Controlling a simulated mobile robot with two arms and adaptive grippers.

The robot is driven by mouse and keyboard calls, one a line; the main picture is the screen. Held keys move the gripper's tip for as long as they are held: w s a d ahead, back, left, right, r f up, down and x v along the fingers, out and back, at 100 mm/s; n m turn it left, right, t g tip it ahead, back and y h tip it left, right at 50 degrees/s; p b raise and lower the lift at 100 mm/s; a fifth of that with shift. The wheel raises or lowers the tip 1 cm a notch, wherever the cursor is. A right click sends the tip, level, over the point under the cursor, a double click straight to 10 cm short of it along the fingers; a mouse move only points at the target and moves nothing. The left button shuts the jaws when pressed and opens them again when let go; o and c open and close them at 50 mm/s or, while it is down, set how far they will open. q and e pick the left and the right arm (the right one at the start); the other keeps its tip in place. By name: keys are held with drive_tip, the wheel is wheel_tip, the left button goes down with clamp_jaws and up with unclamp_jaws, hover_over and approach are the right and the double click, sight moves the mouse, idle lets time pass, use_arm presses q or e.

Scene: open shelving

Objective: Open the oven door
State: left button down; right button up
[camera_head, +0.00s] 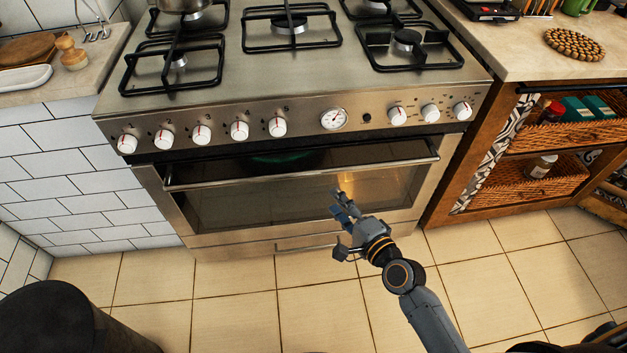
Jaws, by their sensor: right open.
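The oven (300,247) is a steel range with a dark glass door (250,205) on its front. A long steel bar handle (260,179) runs across the top of the door. The door stands upright, shut or nearly so; I cannot tell if there is a small gap at its top. A greenish shape and a warm glow show behind the glass. My right gripper (341,224) is open and empty, in front of the lower right part of the door, below the handle in the picture. It does not visibly touch the handle. My left gripper is out of view.
White and red knobs (240,131) and a round dial (333,119) line the panel above the handle. A wooden shelf unit with wicker baskets (540,180) stands right. A white tiled block (70,180) stands left. A dark round-topped thing (50,305) is front left. The tiled floor (235,310) before the oven is clear.

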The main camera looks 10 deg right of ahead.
sight(312, 175)
drive_tip(key=b+x, duration=0.1)
drive_tip(key=x, duration=1.2)
drive_tip(key=shift+b, duration=0.35)
drive_tip(key=shift+w+a+f, duration=0.1)
drive_tip(key=shift+w, duration=0.25)
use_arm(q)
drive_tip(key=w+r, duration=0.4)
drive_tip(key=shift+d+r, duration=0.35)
use_arm(e)
clamp_jaws()
